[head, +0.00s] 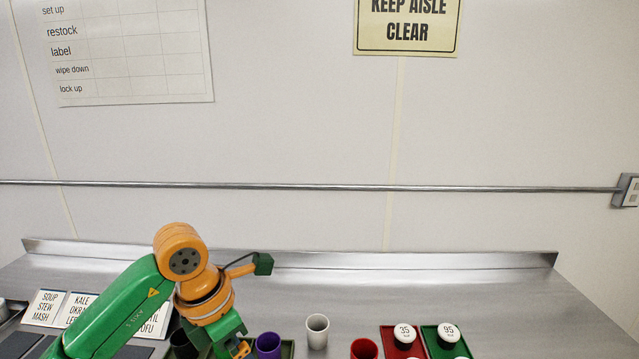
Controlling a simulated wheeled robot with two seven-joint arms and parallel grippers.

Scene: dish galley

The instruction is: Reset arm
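My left arm comes in from the left, green and orange. Its gripper (238,348) points down at the bottom edge of the head view, just left of a purple cup (268,345). The fingertips are partly cut off and hidden by the wrist, so I cannot tell whether they are apart or hold anything. A dark cup (180,346) is partly hidden behind the wrist. My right gripper is not in view.
On the steel counter (490,290) stand a white cup (317,331) and a red cup (364,349). White tops marked 35 (404,332) and 95 (448,331) sit over red and green trays. Cards (47,306) stand at left. A wall rail (330,187) runs behind.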

